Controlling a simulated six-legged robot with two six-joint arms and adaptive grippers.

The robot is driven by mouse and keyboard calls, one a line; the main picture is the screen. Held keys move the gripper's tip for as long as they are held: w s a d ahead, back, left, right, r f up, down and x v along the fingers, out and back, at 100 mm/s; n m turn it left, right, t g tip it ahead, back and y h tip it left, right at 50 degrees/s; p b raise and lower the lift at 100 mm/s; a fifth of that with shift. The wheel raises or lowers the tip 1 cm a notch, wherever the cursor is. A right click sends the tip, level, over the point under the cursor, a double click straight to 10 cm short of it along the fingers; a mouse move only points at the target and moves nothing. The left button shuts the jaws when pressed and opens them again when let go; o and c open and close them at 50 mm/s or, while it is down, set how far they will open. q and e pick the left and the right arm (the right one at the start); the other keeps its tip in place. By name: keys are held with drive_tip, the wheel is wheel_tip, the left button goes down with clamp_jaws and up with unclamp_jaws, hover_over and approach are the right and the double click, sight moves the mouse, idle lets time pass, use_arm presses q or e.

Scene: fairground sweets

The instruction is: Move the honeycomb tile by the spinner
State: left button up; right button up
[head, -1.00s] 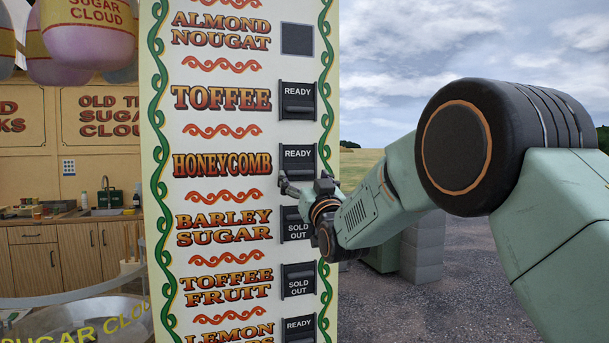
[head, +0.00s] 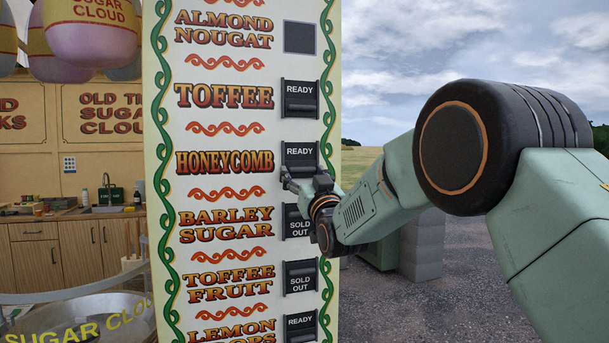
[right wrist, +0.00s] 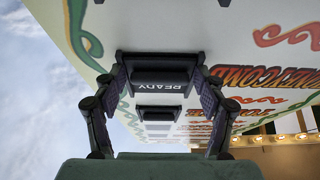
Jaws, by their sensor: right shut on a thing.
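The honeycomb tile (head: 299,152) is black with white READY lettering, in a slot holder beside the HONEYCOMB lettering on the tall sign board. My right gripper (head: 297,178) is at the tile's lower part in the head view and hides its lower edge. In the right wrist view, the tile (right wrist: 160,86) lies between the two fingers of my right gripper (right wrist: 160,78), which is shut on it. The spinner (head: 105,305), a wide metal bowl with SUGAR CLOUD on its clear guard, is partly in view at lower left. My left gripper is out of view.
The sign board (head: 160,200) carries other tiles: a TOFFEE one (head: 300,98) reading READY above, and a BARLEY SUGAR one (head: 298,228) reading SOLD OUT close below my gripper. A wooden counter (head: 60,245) stands behind the bowl.

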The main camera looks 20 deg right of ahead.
sight(300, 145)
drive_tip(key=shift+r, duration=0.2)
drive_tip(key=c, duration=0.3)
wheel_tip(300, 145, up, 4)
drive_tip(key=shift+r+p, duration=0.25)
drive_tip(key=shift+p, duration=0.55)
drive_tip(key=shift+c, duration=0.2)
drive_tip(key=shift+s+r, duration=0.1)
drive_tip(key=shift+r, duration=0.05)
drive_tip(key=o, duration=1.5)
drive_tip(key=shift+c, duration=0.2)
drive_tip(key=shift+o, duration=0.2)
drive_tip(key=shift+s, duration=0.25)
